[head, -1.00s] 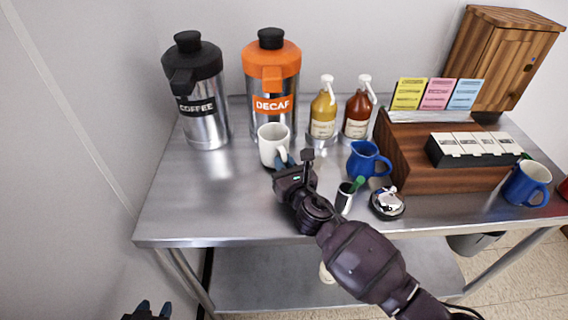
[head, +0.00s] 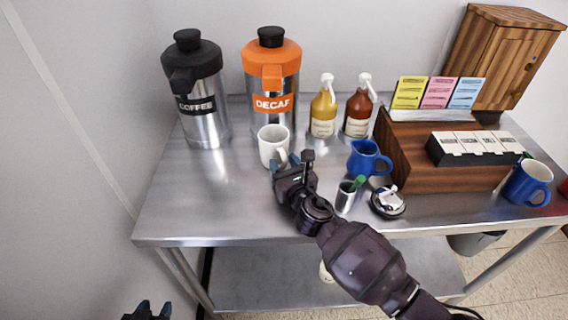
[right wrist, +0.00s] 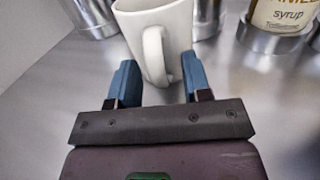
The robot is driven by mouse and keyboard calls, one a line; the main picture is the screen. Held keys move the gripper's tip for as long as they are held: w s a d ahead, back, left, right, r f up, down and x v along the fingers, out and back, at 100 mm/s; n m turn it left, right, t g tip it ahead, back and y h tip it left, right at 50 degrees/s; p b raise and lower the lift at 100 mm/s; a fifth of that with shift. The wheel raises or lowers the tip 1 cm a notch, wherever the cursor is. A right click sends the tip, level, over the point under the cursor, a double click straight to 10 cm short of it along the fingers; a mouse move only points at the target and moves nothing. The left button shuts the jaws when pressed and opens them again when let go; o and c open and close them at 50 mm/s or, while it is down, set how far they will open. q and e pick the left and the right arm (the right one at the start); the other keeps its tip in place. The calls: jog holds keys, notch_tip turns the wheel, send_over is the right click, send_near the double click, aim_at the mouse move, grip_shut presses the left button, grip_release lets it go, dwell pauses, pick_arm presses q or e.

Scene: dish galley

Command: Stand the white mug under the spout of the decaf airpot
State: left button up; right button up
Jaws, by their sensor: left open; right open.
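The white mug (head: 271,145) stands upright on the steel table, just in front of the orange-topped decaf airpot (head: 272,80). My right gripper (head: 288,164) is at the mug's near side, open. In the right wrist view, the mug (right wrist: 150,25) stands ahead with its handle between the two blue fingers (right wrist: 157,75), and I see a gap between each finger and the handle. The decaf spout overhangs toward the mug; whether the mug is exactly below it I cannot tell. My left gripper (head: 147,309) is at the bottom left edge, open, away from the table.
A black-topped coffee airpot (head: 194,90) stands left of the decaf one. Two syrup bottles (head: 323,110), a blue pitcher (head: 366,158), a small steel cup (head: 345,197) and a small dish (head: 388,203) lie to the right. The table's left front is clear.

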jog(key=v, duration=1)
jog(key=shift+s+d+r+p, duration=0.1)
jog(key=shift+s+d+p, duration=0.05)
jog(key=shift+s+p, duration=0.2)
